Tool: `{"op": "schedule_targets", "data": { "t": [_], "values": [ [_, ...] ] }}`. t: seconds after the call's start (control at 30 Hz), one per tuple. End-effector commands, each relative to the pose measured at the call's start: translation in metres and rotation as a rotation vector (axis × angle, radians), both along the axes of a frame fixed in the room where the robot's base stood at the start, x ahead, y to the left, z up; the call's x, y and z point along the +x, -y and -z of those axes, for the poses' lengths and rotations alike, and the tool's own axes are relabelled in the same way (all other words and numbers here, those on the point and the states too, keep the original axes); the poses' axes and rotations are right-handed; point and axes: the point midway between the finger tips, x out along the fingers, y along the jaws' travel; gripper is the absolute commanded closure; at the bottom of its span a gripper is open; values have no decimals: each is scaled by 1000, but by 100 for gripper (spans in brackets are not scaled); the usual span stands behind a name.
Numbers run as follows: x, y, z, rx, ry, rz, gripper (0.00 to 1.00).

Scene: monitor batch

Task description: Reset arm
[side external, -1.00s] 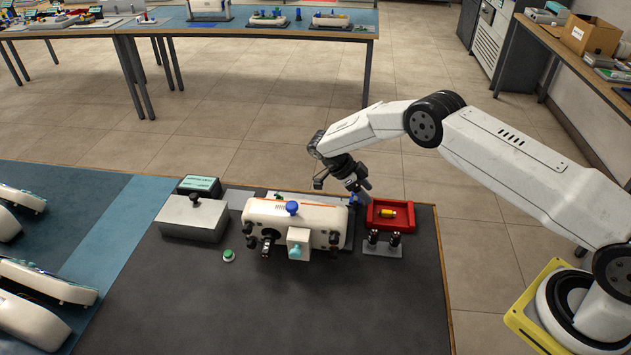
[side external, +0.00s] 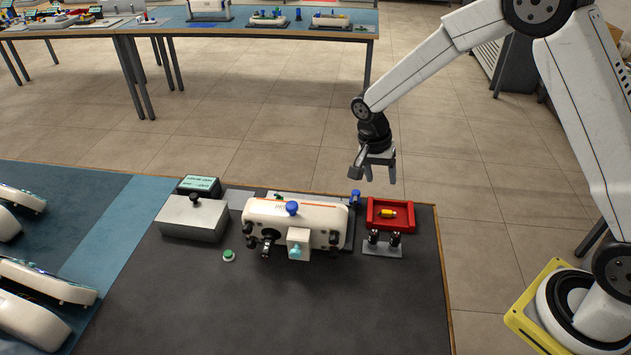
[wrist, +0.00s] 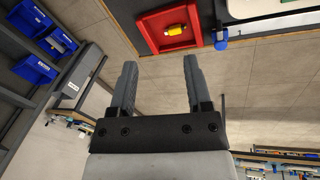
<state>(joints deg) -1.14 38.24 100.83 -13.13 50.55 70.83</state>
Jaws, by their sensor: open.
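My gripper (side external: 378,176) is open and empty. In the side external view it hangs in the air above the back edge of the table, behind the red tray and to the right of the white monitor. Its two fingers (wrist: 158,82) show apart in the wrist view with nothing between them. The white monitor (side external: 268,218) stands on the dark mat with a blue knob (side external: 292,208) on top.
A red tray (side external: 373,222) holds a yellow cylinder (side external: 387,213). A stand (side external: 382,249) with dark posts is in front of it. A grey box (side external: 192,219) and a green button (side external: 228,255) sit left. The front of the mat is clear. Blue bins (wrist: 35,69) show in the wrist view.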

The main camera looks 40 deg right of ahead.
Motion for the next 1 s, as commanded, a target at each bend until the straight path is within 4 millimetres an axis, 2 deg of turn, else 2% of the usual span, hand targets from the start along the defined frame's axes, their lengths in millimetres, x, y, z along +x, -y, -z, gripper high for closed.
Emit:
{"op": "schedule_targets", "data": {
  "t": [0.03, 0.3, 0.7, 0.83, 1.0],
  "values": [
    [-8, -2, -8, 23, 12, -60, 37],
    [-53, -11, -33, 121, 84, -404, 37],
    [-128, -20, -53, 147, 208, -890, 37],
    [-146, -22, -55, 133, 235, -996, 37],
    [-156, -22, -55, 120, 249, -1067, 37]
  ]
}}
